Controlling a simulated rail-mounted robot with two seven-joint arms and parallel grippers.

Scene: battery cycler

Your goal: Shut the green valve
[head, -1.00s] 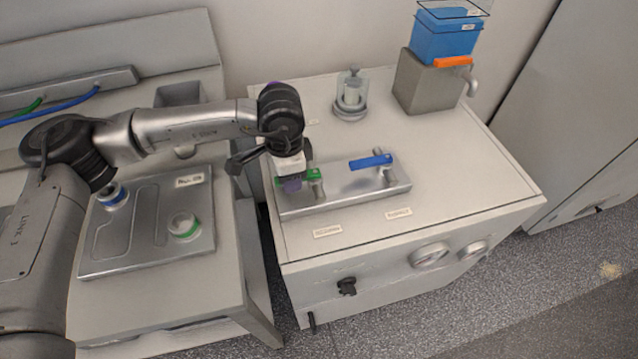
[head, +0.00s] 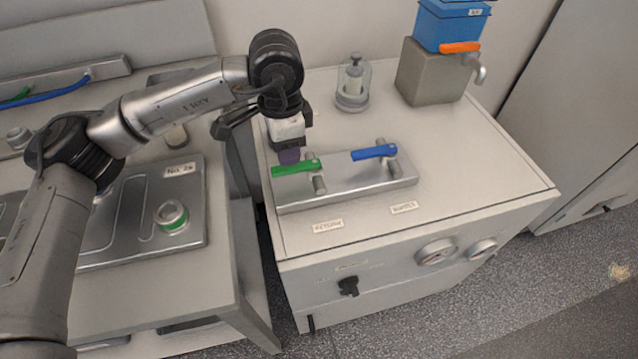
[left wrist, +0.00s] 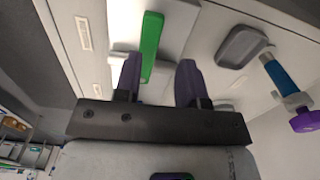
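The green valve (head: 297,167) has a green bar handle on a short metal post, at the left of a metal block (head: 345,187) on the white cabinet. The handle lies roughly along the block, much like the blue handle beside it. My left gripper (head: 288,156) is just behind and above the handle's left half in the head view; contact cannot be told there. In the left wrist view, the fingers of my left gripper (left wrist: 158,78) are apart with nothing held between them, and the green handle (left wrist: 151,42) shows beyond them. My right gripper is not in view.
The blue valve handle (head: 374,152) is to the right on the same block. A glass jar (head: 353,85) and a grey box (head: 430,72) with a blue container stand behind. The cabinet's front top, with two labels, is clear. A tray (head: 190,245) lies on the left bench.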

